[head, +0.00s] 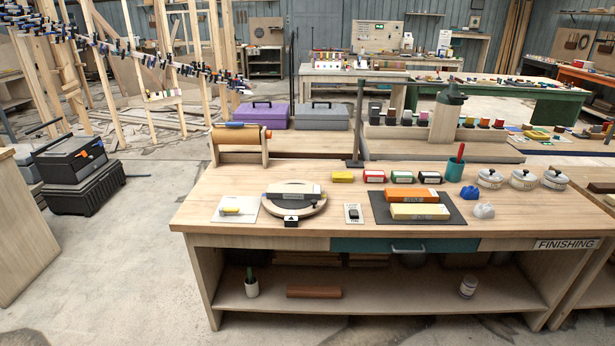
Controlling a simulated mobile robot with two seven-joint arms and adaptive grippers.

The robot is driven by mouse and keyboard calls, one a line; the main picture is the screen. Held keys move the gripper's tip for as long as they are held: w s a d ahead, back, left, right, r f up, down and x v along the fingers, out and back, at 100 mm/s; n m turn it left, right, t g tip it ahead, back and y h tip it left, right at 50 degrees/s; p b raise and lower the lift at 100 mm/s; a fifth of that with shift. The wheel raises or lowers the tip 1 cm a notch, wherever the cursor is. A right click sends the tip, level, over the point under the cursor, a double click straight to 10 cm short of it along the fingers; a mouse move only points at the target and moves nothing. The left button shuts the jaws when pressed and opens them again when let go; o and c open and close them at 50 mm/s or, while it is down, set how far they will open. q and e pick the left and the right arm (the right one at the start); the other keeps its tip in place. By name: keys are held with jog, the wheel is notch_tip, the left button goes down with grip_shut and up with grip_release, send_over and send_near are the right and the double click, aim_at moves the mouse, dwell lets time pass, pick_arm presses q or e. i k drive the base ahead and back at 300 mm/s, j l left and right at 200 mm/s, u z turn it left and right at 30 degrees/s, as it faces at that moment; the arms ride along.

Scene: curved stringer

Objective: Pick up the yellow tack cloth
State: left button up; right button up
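Several yellow items lie on the finishing bench (330,233). A small yellow piece (230,211) lies on a white sheet (222,218) at the left. A yellow-topped block (420,211) lies on a dark mat (455,217). The piece at the back looks most like a folded cloth, but I cannot tell for certain which is the tack cloth. Neither of my grippers is in view.
A round turntable (275,206) holds a block. A blue crumpled cloth (469,193) and a white one (484,211) lie right of the mat. A green cup (454,171) and lidded white pots (490,179) stand behind. A paper roll (240,134) stands at back left.

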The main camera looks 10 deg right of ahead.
aim_at(337, 177)
jog(key=i+l+u, duration=0.2)
jog(key=l+u, duration=0.2)
jog(key=l, duration=0.25)
jog(key=l+u, duration=0.2)
jog(key=l, duration=0.15)
jog(key=i+l+u, duration=0.1)
jog(key=l, duration=0.45)
jog(key=i+l+u, duration=0.1)
jog(key=l, duration=0.45)
